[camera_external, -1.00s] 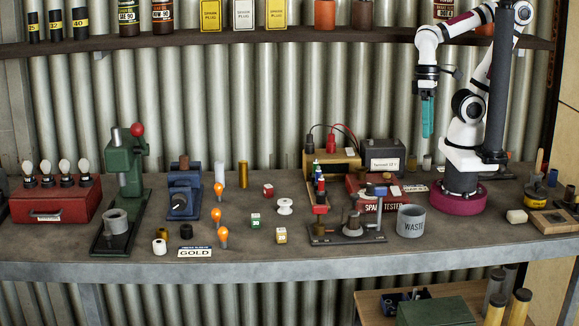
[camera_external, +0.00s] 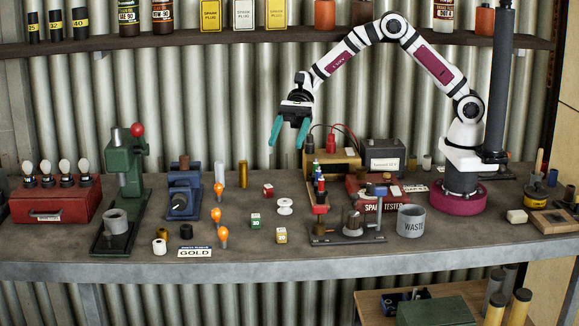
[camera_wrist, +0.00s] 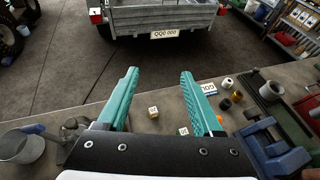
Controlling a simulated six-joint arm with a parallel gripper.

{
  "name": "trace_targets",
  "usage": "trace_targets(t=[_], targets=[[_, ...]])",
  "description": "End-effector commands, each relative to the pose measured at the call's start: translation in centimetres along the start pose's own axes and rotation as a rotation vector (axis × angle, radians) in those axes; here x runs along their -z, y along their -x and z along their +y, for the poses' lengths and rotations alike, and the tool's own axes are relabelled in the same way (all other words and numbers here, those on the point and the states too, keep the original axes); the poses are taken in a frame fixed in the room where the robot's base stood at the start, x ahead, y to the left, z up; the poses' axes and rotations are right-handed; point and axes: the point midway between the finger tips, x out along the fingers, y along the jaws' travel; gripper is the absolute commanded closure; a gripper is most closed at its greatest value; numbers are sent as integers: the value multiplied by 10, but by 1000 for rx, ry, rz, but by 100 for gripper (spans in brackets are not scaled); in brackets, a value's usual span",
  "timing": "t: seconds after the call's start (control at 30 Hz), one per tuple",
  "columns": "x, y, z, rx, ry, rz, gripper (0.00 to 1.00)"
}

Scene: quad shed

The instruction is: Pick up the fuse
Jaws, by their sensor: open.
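Three small numbered blocks coloured like fuses stand on the bench: a red block (camera_external: 268,190), a green block (camera_external: 255,222) and a yellow block (camera_external: 281,236). I cannot tell which one the task calls the fuse. My gripper (camera_external: 288,146) is open and empty, high above the bench near the wall, its teal fingers spread and pointing down.
Orange bulbs (camera_external: 219,190), a brass cylinder (camera_external: 243,174) and a white spool (camera_external: 284,206) stand close by. A blue device (camera_external: 184,190) and green press (camera_external: 127,170) are left. The spark tester (camera_external: 380,206) and waste cup (camera_external: 411,221) are right.

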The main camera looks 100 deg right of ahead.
Motion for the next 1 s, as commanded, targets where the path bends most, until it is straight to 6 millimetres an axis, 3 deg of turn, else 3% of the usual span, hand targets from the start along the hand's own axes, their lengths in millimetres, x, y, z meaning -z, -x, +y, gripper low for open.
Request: trace_targets(t=[0.03, 0.1, 0.2, 0.3, 0.73, 1.0], targets=[[44, -19, 4, -9, -18, 3, 33], [92, -38, 3, -7, -10, 3, 33], [141, -59, 3, -6, -2, 2, 33], [165, -70, 2, -5, 3, 1, 33], [169, -141, 4, -9, 7, 3, 33], [168, -146, 3, -6, 6, 2, 34]])
